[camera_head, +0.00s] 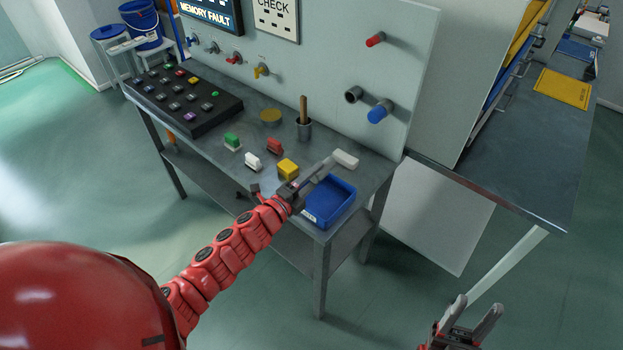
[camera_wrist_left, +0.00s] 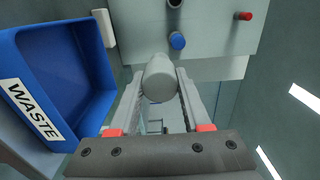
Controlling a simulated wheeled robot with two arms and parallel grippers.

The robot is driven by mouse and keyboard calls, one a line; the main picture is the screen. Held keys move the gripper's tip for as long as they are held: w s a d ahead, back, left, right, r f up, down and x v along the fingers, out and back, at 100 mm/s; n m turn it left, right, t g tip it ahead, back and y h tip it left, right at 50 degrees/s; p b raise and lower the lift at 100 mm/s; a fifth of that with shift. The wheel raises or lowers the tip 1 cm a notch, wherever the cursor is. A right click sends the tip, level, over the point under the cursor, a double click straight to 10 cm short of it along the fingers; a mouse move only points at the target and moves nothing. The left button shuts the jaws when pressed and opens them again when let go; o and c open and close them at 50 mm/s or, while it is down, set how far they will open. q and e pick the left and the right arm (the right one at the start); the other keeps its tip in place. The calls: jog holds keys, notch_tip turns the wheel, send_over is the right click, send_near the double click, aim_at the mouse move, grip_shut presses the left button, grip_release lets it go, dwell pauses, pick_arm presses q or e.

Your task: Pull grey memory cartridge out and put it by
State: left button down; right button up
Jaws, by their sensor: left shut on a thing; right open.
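The grey memory cartridge (camera_wrist_left: 160,77), a rounded grey piece, sits between the fingers of my left gripper (camera_wrist_left: 161,100) in the left wrist view. My left gripper (camera_head: 322,168) is shut on it over the right end of the bench, beside the blue tray. In the head view the cartridge is hard to tell from the grey fingers. A grey round socket (camera_head: 353,94) with a dark open end is on the panel, left of a blue-capped one (camera_head: 380,111). My right gripper (camera_head: 474,312) is open and empty at the lower right, away from the bench.
The blue tray (camera_head: 348,187), marked WASTE in the wrist view, stands at the bench's right front corner. A pale block (camera_head: 345,159) lies behind it. Yellow (camera_head: 288,168), red (camera_head: 274,146), white (camera_head: 253,160) and green (camera_head: 232,140) pieces stand left. A cup (camera_head: 304,129) holds a wooden handle.

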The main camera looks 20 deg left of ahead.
pick_arm(q)
jog(key=shift+w+f+b, duration=0.15)
jog(key=shift+f+b, duration=0.25)
jog(key=shift+f, duration=0.35)
notch_tip(320, 180, down, 5)
jog(key=b, duration=0.3)
jog(key=shift+f, duration=0.15)
